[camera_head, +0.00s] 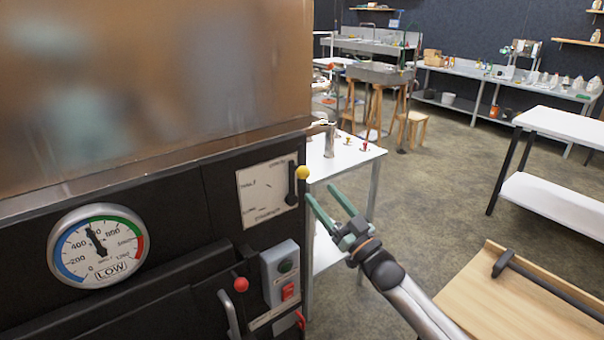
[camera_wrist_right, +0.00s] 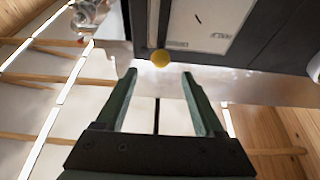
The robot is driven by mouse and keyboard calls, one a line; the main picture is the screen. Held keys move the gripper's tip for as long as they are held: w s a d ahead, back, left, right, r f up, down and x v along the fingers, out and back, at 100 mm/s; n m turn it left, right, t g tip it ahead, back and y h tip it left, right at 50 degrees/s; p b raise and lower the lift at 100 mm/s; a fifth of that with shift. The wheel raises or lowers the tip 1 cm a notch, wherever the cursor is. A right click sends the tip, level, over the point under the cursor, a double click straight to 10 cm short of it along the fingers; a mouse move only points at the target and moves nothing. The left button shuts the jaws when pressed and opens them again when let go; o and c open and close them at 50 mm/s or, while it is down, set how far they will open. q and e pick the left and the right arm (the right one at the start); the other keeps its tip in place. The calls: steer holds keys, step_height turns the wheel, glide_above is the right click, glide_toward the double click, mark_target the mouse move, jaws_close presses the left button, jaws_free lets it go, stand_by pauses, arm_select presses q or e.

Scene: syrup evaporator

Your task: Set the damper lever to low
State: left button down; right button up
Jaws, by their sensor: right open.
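The damper lever (camera_head: 292,187) is a short black bar on the dark evaporator front, with a yellow knob (camera_head: 302,172) at its upper end. It stands roughly upright at the right edge of a white label plate (camera_head: 265,192), whose print is hard to read. My right gripper (camera_head: 320,192) is open and empty, its green fingers pointing at the panel just right of the knob. In the right wrist view the yellow knob (camera_wrist_right: 160,58) lies just beyond the gap between the fingertips (camera_wrist_right: 159,73). I see no contact. My left gripper is not in view.
A round gauge (camera_head: 98,245) marked LOW is at the left. Below the lever are a red-knobbed lever (camera_head: 240,284) and a grey switch box (camera_head: 281,272). A white table (camera_head: 345,158) stands behind my right gripper. A wooden-topped cart (camera_head: 500,300) is at lower right; open floor lies between.

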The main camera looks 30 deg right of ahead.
mark_target(304, 174)
steer(key=x, duration=0.8)
steer(key=shift+w+p, duration=0.2)
steer(key=shift+p, duration=0.1)
jaws_close()
stand_by(1.1)
